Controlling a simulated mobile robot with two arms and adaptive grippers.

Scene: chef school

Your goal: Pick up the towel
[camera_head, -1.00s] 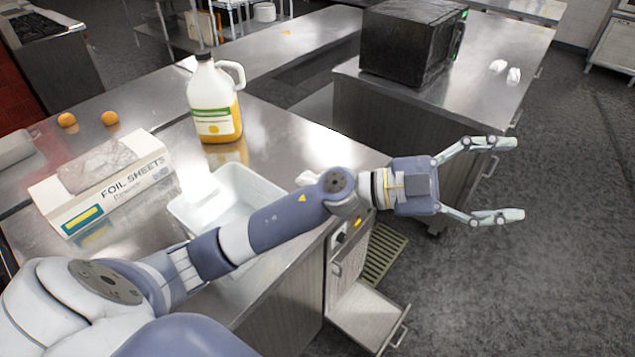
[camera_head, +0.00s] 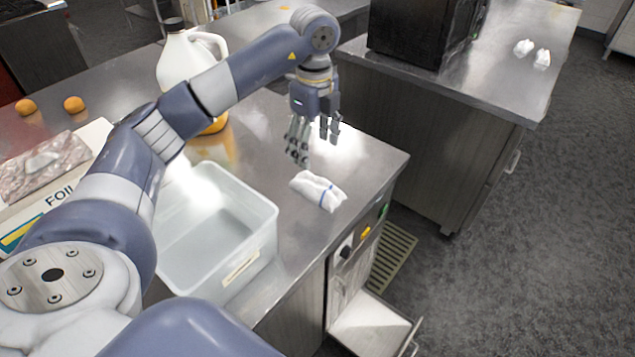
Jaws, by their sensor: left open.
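A small white folded towel with a blue stripe (camera_head: 318,190) lies on the steel counter, near its right corner, just right of the clear plastic bin. My left gripper (camera_head: 313,150) points down above the counter, a little behind the towel and apart from it. Its fingers are spread and nothing shows between them. My right gripper is not in view.
The clear bin (camera_head: 268,238) stands close left of the towel. A juice jug (camera_head: 183,62) is behind my left arm, and a foil sheets box (camera_head: 62,192) is at left. Two oranges (camera_head: 74,104) sit farther back. A black microwave (camera_head: 412,35) and two white items (camera_head: 541,59) are on another counter.

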